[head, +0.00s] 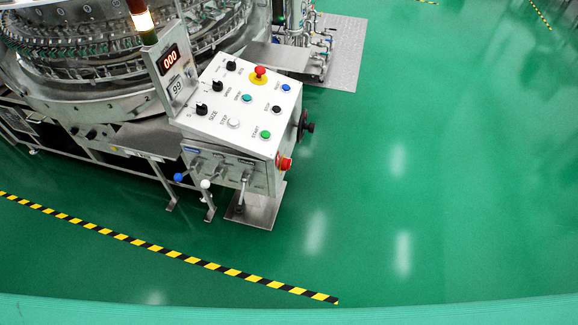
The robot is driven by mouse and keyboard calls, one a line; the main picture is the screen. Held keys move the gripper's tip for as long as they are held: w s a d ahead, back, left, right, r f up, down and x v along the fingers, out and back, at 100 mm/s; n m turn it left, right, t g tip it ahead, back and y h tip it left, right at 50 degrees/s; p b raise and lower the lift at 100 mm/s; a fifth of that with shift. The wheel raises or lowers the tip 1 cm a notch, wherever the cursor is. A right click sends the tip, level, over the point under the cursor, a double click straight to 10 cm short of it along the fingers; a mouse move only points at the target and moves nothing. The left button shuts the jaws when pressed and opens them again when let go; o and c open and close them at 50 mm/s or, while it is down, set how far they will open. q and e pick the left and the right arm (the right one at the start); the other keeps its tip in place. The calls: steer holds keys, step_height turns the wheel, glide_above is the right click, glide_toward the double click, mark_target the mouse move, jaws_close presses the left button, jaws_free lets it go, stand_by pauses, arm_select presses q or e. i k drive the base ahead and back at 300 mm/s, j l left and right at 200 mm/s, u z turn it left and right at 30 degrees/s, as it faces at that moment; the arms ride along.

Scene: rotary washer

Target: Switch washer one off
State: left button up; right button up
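The rotary washer (85,75) stands at the upper left, a round steel machine cut off by the frame edge. Its sloped control panel (215,122) faces up, with several black knobs, coloured push buttons and a red emergency button (260,72) on a yellow ring. A green button (265,134) labelled START and a black button (276,109) are near its right side. A red rotary switch (284,163) sits on the lower right side of the box. A display (170,59) reads 000. Neither of my grippers shows in the head view.
Open green floor (420,190) lies right of and in front of the panel. A black and yellow striped tape (170,253) runs diagonally across the floor. A metal plate (342,50) with pipes is behind the panel. Levers and a steel foot (258,207) stick out below it.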

mark_target(287, 164)
steer(key=u, duration=0.7)
steer(key=i+l+u, duration=0.15)
steer(key=l+u, duration=0.65)
steer(key=l, duration=0.2)
steer(key=l+u, duration=0.4)
steer(key=l, duration=0.2)
steer(key=k+l+u, duration=0.1)
steer(key=l+u, duration=0.35)
steer(key=l, duration=0.1)
